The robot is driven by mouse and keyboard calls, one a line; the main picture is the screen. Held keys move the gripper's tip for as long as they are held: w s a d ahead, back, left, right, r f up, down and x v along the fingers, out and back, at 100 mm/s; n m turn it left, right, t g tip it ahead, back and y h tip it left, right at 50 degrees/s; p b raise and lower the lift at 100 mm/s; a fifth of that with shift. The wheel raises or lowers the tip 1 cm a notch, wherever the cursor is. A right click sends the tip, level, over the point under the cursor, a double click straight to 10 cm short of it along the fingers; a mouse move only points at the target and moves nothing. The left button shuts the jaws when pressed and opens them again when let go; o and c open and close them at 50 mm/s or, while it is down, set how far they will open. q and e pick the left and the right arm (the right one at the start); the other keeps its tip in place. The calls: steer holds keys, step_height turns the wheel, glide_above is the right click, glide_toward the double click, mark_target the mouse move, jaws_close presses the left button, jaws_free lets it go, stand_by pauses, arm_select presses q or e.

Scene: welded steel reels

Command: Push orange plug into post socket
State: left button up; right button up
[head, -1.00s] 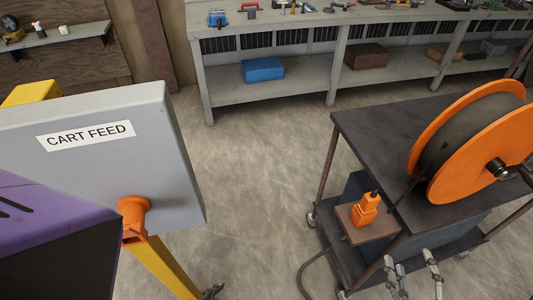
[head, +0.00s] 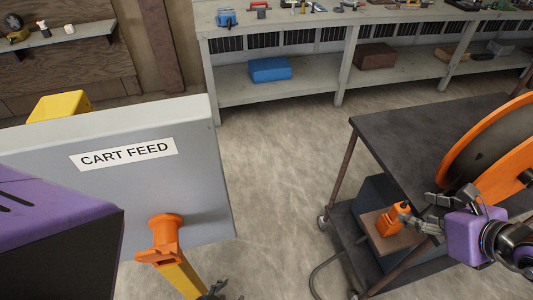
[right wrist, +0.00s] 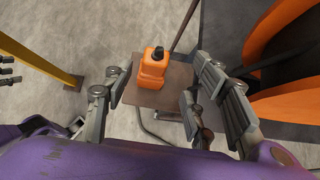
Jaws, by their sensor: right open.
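The orange plug (head: 391,222) stands on a small brown shelf (head: 383,242) at the side of the reel cart; its dark top end shows in the right wrist view (right wrist: 152,70). My right gripper (head: 416,210) is open beside the plug, to its right in the head view. In the right wrist view its fingers (right wrist: 152,85) are spread to either side of the plug, with nothing held.
The dark cart (head: 400,135) carries a big orange reel (head: 480,135) close to my right arm. A cable (right wrist: 183,25) runs near the plug. Open concrete floor (head: 275,180) lies between the cart and the box. A workbench (head: 300,100) stands behind.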

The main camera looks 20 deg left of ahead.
mark_target(405, 212)
steer(key=x, duration=0.4)
steer(key=shift+s+a+f, duration=0.1)
steer(key=shift+a+f, duration=0.2)
steer(key=shift+a, duration=0.1)
arm_select(q)
steer(key=shift+w+a+r, duration=0.1)
steer(key=shift+w+r, duration=0.15)
steer(key=shift+w, duration=0.05)
arm_select(e)
steer(key=shift+a+f, duration=0.15)
steer(key=shift+f, duration=0.1)
steer(key=shift+c, duration=0.3)
steer(key=c, duration=0.8)
arm_select(q)
steer(key=shift+w+r, duration=0.2)
steer(key=shift+r, duration=0.05)
arm_select(e)
steer(key=c, duration=0.4)
steer(key=shift+r, duration=0.1)
